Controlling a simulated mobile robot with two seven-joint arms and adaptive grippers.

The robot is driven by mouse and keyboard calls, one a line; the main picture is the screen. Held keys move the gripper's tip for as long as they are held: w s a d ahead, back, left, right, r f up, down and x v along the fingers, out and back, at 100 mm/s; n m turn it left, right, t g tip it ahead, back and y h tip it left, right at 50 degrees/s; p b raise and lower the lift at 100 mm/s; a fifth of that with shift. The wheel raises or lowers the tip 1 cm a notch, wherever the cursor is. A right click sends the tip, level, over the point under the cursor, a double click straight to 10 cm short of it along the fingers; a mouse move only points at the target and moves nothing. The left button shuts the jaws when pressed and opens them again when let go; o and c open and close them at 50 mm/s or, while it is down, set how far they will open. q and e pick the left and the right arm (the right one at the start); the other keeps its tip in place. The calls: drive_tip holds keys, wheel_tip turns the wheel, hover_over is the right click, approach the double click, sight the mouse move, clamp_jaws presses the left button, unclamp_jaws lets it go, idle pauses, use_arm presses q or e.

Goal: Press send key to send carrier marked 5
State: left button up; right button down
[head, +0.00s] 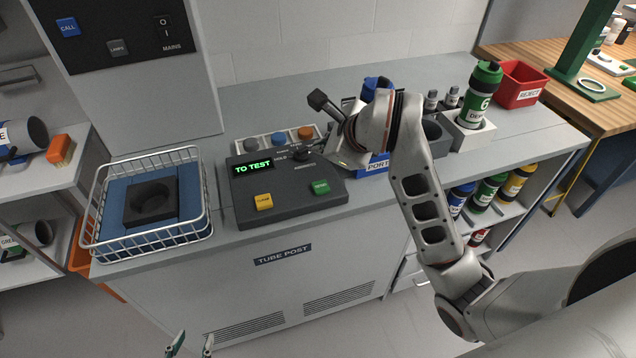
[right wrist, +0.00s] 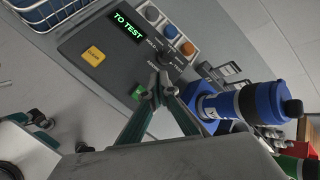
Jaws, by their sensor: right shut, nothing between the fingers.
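The grey console (head: 290,193) stands on the counter with its display (head: 253,166) reading "TO TEST". My left gripper (head: 191,344) is at the bottom edge, tips apart.
A wire basket (head: 146,248) stands left of the console.

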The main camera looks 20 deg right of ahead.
drive_tip(key=shift+f, duration=0.1)
drive_tip(key=b, duration=0.7)
hover_over(322, 188)
wheel_tip(322, 188, down, 8)
drive_tip(key=shift+r, duration=0.15)
drive_tip(key=shift+f+b, duration=0.3)
drive_tip(key=shift+f, duration=0.15)
idle(0.8)
drive_tip(key=shift+f, duration=0.1)
drive_tip(key=shift+f+b, duration=0.3)
